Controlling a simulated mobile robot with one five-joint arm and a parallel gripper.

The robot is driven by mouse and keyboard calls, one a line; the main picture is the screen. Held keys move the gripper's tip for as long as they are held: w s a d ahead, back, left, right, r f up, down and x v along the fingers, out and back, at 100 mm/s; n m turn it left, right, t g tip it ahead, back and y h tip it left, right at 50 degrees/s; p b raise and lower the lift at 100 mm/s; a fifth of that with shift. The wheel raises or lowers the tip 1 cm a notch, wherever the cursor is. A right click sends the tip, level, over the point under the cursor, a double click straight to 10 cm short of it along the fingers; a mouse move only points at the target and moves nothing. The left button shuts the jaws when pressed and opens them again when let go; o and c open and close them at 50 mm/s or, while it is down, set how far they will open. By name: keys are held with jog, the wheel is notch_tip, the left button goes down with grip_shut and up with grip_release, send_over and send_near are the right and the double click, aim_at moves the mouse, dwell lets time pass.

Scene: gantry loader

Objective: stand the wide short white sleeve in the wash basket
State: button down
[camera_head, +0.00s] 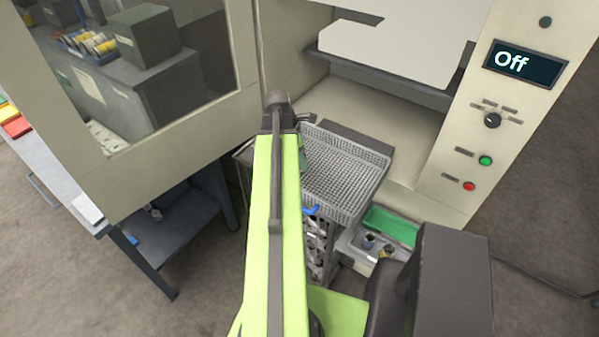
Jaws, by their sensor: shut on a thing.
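The wash basket (376,180) is a grey mesh tray in the middle of the view, at the mouth of the machine's open bay. Its floor looks bare where I can see it; its left part is covered by my green arm. My arm rises from the bottom to a dark joint beside the basket's upper left corner, and its far end folds down behind it. My gripper is hidden behind the arm, and so is anything in it. I cannot make out the wide short white sleeve anywhere.
The open machine door (165,140) fills the left. A control panel (480,150) reading "Off" is at right. A dark shelf (390,75) overhangs the bay.

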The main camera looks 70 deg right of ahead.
jog(key=shift+w+a+f, duration=0.2)
jog(key=shift+w+f, duration=0.05)
jog(key=shift+w, duration=0.25)
notch_tip(320, 180, down, 4)
jog(key=b, duration=0.4)
jog(key=shift+f, duration=0.2)
jog(key=shift+r, duration=0.2)
jog(key=shift+f, duration=0.1)
jog(key=c, duration=0.6)
grip_release()
jog(key=p+v, duration=1.1)
jog(key=v, duration=0.1)
jog(key=shift+p, duration=0.3)
